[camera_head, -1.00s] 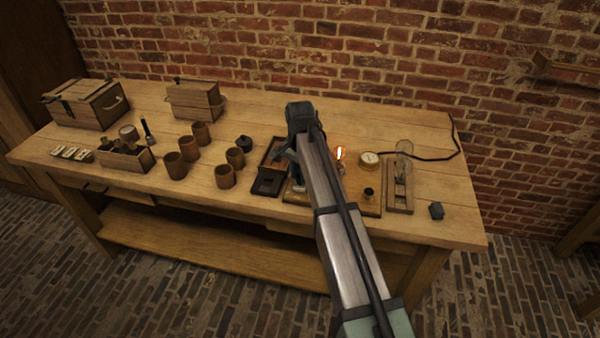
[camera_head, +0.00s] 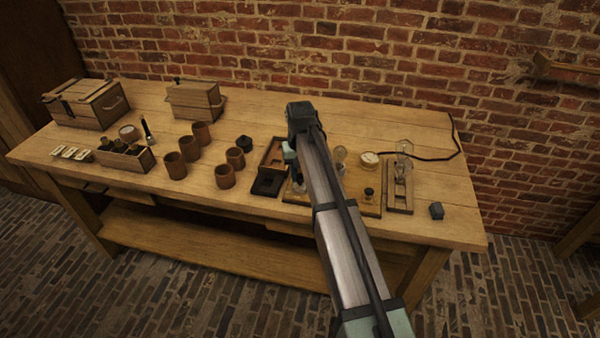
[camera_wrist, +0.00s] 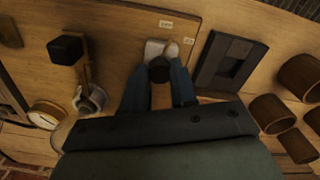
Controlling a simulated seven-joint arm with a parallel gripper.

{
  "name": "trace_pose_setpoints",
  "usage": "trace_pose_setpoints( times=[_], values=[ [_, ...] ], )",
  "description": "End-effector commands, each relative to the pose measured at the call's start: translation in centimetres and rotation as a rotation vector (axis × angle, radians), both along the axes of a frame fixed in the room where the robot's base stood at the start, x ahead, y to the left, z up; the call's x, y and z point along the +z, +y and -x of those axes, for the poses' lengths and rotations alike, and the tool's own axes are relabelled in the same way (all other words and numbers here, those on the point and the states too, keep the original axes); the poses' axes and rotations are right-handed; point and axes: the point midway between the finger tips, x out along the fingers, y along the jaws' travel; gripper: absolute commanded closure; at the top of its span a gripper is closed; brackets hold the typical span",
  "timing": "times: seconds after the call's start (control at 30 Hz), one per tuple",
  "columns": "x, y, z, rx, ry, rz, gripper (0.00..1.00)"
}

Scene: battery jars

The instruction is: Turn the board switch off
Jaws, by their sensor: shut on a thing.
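The board (camera_head: 372,208) lies on the bench, partly hidden behind my arm in the head view. In the wrist view, the switch (camera_wrist: 158,70) shows a dark round knob by a pale base, near two small paper labels whose writing I cannot read. My gripper (camera_wrist: 159,84) has its bluish fingers on either side of the knob and is shut on it. In the head view the switch is mostly hidden by my gripper and arm. The bulb (camera_head: 340,154) on the board is dark; it also shows in the wrist view (camera_wrist: 92,100).
A round gauge (camera_head: 369,159) and a black knob (camera_head: 369,192) are on the board to the right. A wooden tray holding a clear bulb (camera_head: 404,148) stands beside it. A black tray (camera_head: 268,184) and several brown jars (camera_head: 225,176) stand left.

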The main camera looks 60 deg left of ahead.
Motion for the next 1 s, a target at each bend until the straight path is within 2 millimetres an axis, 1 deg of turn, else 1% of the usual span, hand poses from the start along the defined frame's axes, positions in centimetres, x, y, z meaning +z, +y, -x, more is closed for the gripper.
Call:
trace_pose_setpoints(
  times=[0.2, 0.4, 0.6, 0.97, 1.0],
  values=[
    [0.02, 0.01, 0.00, 0.129, 0.000, 0.000, 1.00],
    [0.02, 0.01, 0.00, 0.200, 0.000, 0.000, 1.00],
    [0.02, 0.01, 0.01, 0.229, 0.000, 0.000, 1.00],
    [0.02, 0.00, 0.00, 0.232, 0.000, 0.000, 1.00],
    [0.02, 0.00, 0.00, 0.232, 0.000, 0.000, 0.72]
  ],
)
